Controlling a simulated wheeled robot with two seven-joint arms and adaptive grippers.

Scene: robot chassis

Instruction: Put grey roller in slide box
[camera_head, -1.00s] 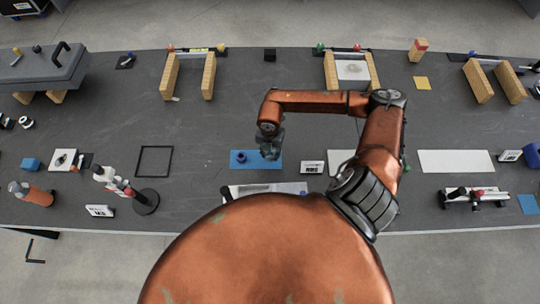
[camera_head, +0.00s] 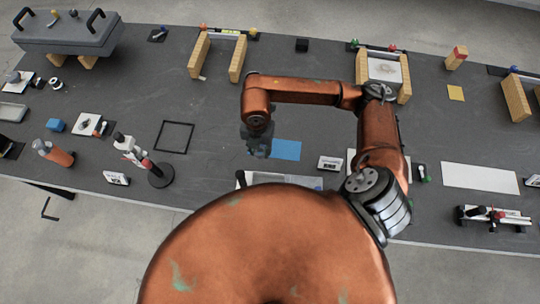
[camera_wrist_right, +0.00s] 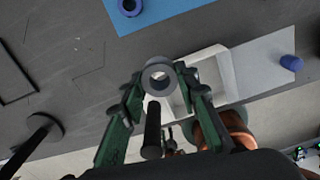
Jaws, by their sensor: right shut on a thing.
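My right gripper (camera_head: 257,150) hangs over the left part of the blue mat. In the right wrist view its green fingers (camera_wrist_right: 158,88) are shut on a grey ring-shaped roller (camera_wrist_right: 158,64), held up with its hole facing the camera. A white open tray, apparently the slide box (camera_wrist_right: 230,72), lies below and just right of the roller, partly hidden by a finger. In the head view the box (camera_head: 310,182) is mostly hidden behind my body. My left gripper is not in view.
The blue mat (camera_head: 287,149) has a dark blue ring (camera_wrist_right: 130,6) on it in the wrist view. A blue round piece (camera_wrist_right: 291,62) lies at the box's right end. A small label stand (camera_head: 330,163) is right of the mat. A black-based stand (camera_head: 160,176) is at left.

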